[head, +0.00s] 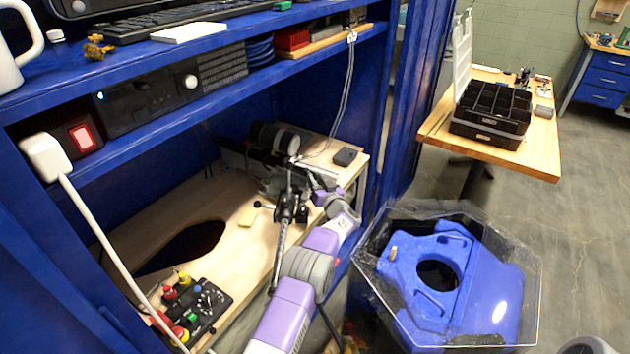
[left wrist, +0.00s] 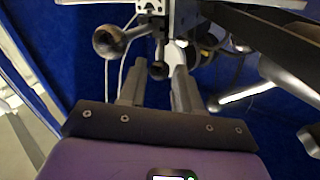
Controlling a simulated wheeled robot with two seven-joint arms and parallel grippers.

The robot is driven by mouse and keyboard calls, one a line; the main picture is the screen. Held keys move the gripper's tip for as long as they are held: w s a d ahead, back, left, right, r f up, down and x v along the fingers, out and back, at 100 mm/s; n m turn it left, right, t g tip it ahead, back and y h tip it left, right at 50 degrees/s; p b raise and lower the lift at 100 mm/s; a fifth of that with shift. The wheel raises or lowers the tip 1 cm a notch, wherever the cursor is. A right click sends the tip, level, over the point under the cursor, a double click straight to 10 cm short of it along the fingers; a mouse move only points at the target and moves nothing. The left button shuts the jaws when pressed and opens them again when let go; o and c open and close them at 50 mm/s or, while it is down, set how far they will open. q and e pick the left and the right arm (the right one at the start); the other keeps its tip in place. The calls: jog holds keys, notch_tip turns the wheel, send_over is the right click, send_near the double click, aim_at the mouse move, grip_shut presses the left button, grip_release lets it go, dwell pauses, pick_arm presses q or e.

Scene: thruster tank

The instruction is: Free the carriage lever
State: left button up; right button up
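The dark lathe-like mechanism with its carriage (head: 285,200) stands on the wooden bench inside the blue cabinet. My left gripper (head: 312,188) is at its right side, and its fingers are hard to make out in the head view. In the left wrist view, my left gripper (left wrist: 158,84) is open, with a clear gap between its two grey fingers. A dark round lever knob (left wrist: 158,70) shows between the fingertips; I cannot tell whether they touch it. A larger knobbed handle (left wrist: 107,40) is left of the fingers. Which is the carriage lever is unclear. My right gripper is not in view.
A control box (head: 195,308) with coloured buttons sits at the bench front, beside a dark oval opening (head: 185,246). A blue tank (head: 465,285) in a clear hexagonal case stands right. A shelf (head: 150,115) overhangs the bench.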

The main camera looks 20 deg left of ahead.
pick_arm(q)
jog(key=shift+b+x, duration=0.3)
jog(key=shift+x, duration=0.65)
grip_shut()
